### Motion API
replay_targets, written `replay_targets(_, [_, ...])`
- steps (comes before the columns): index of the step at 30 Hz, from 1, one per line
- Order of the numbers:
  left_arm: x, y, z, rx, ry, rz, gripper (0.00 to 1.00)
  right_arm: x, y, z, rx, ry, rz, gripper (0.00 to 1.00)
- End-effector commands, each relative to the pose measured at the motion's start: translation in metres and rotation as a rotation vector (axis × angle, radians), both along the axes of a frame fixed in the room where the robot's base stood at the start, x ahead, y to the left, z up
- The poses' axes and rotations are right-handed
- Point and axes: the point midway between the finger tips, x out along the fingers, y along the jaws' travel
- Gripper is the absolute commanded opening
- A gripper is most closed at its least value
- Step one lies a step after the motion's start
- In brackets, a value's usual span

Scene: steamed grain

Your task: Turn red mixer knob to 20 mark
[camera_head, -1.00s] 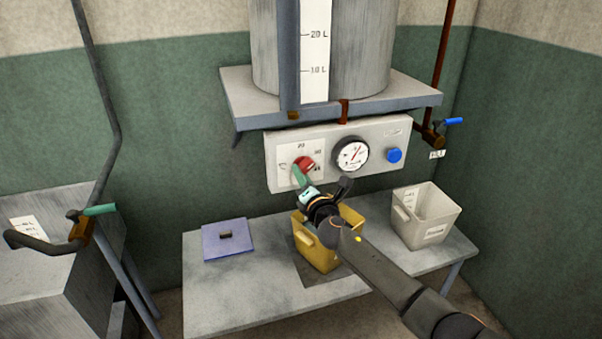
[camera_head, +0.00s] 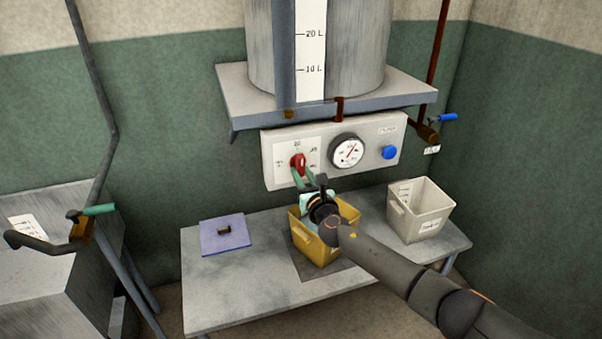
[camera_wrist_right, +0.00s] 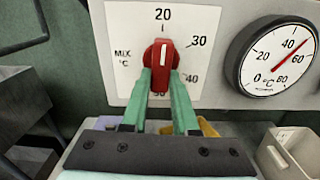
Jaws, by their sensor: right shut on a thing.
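The red mixer knob (camera_head: 298,162) is on the white dial plate at the left of the control panel. In the right wrist view the knob (camera_wrist_right: 161,56) stands upright, its white pointer line toward the 20 mark (camera_wrist_right: 163,14) at the top of the dial. My right gripper (camera_head: 301,174) reaches the knob from below. Its green fingers (camera_wrist_right: 161,75) are shut on the knob, one on each side. The 30 and 40 marks show to the right; the lowest mark is partly hidden behind the knob and fingers. My left gripper is not in view.
A round gauge (camera_head: 347,151) and a blue button (camera_head: 389,152) are on the panel right of the knob. Below stand a yellow bin (camera_head: 318,250), a pale bin (camera_head: 420,213) and a blue lid (camera_head: 223,235) on the table (camera_head: 210,307). A shelf (camera_head: 330,112) overhangs the panel.

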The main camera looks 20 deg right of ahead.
Motion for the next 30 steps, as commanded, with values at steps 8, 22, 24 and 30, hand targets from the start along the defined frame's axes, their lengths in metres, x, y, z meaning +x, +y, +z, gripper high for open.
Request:
replay_targets(8, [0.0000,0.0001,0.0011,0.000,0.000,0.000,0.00,0.0003,-0.0015,0.0003,-0.063,-0.003,-0.001,0.00])
replay_targets(22, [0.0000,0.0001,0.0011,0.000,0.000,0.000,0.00,0.0002,-0.0017,0.0002,-0.073,-0.003,-0.001,0.32])
replay_targets(24, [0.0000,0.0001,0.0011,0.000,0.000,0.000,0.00,0.0002,-0.0017,0.0001,-0.072,-0.003,-0.001,0.40])
replay_targets(30, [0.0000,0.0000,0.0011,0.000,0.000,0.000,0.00,0.0001,-0.0014,0.0001,-0.069,-0.002,-0.001,0.57])
